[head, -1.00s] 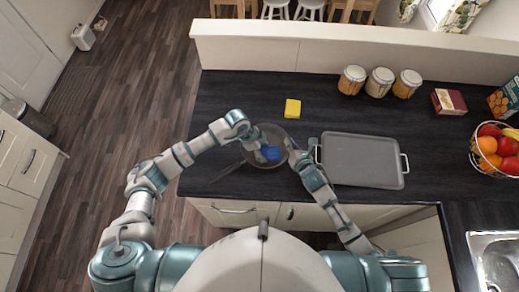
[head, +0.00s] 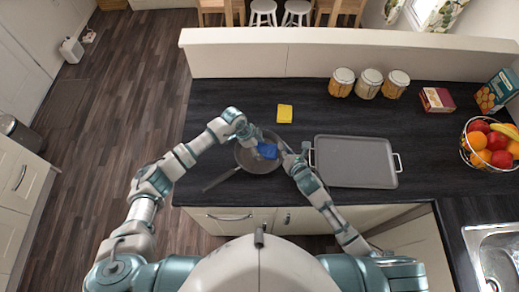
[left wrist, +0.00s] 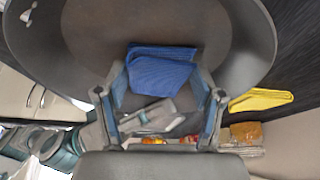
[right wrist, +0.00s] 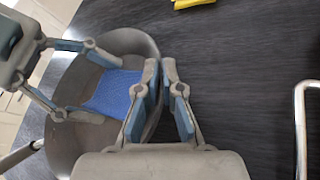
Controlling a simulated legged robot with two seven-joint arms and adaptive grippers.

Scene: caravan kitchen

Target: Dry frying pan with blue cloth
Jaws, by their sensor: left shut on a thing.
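The dark frying pan (head: 244,160) lies on the black worktop, its handle (head: 215,181) pointing to the lower left. The folded blue cloth (head: 267,151) is inside the pan. My left gripper (left wrist: 163,92) reaches into the pan from the left and is shut on the blue cloth, which also shows in the right wrist view (right wrist: 115,90). My right gripper (right wrist: 159,68) is at the pan's right rim, one finger inside and one outside. Its fingers are close together; whether they pinch the rim is unclear.
A grey tray (head: 355,162) lies just right of the pan. Several jars (head: 369,83), boxes (head: 437,99) and a fruit basket (head: 489,143) stand further right. A sink (head: 490,255) is at the lower right.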

